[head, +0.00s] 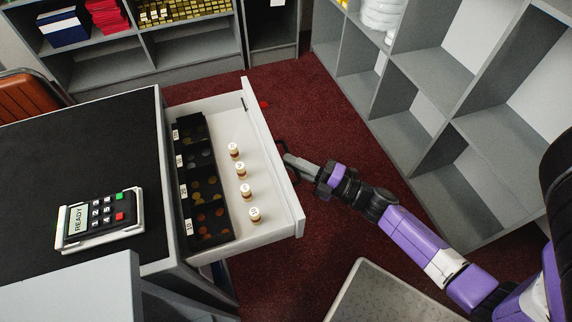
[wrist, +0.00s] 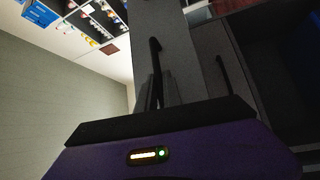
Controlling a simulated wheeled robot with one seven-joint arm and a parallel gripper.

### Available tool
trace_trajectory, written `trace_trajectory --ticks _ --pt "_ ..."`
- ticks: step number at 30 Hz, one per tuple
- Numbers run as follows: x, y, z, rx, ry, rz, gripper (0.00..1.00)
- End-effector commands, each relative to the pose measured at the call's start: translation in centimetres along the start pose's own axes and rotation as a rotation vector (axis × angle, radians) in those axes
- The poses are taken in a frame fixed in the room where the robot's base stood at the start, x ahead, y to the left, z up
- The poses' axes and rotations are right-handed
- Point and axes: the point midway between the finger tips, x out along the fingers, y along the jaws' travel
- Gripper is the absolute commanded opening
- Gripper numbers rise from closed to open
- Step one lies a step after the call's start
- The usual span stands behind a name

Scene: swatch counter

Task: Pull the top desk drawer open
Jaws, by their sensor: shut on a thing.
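The top desk drawer (head: 268,135) stands pulled out from the black-topped desk (head: 90,140) in the head view. Inside it are a black coin tray (head: 196,200) with labelled compartments and several small rolls (head: 240,170) standing on the white drawer floor. My gripper (head: 290,162) is at the drawer's outer front face, shut on the dark drawer handle (head: 296,174). In the wrist view, a dark handle bar (wrist: 156,75) rises from between my gripper's fingers, against a grey panel. The fingertips are partly hidden there.
A card terminal (head: 100,218) lies on the desk. Grey shelves (head: 410,130) stand at the right and more at the back (head: 190,45). A grey-topped piece (head: 385,295) is at the bottom. Red carpet (head: 330,120) lies open before the drawer.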

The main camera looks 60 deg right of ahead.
Motion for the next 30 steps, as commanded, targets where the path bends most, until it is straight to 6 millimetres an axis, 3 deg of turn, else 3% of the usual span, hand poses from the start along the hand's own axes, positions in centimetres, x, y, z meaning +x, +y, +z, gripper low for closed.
trace_trajectory --ticks 8,9,12,23,30 --pt "-0.1 -0.1 -0.1 0.0 0.002 -0.003 0.0" --pt "-0.1 -0.1 -0.1 0.0 0.001 -0.003 0.12" --pt "-0.1 -0.1 0.0 0.0 0.001 -0.003 0.32" --pt "-0.3 -0.1 0.0 0.0 -0.001 -0.002 0.32" --pt "-3.6 -0.2 0.1 0.0 -0.003 -0.004 0.32"
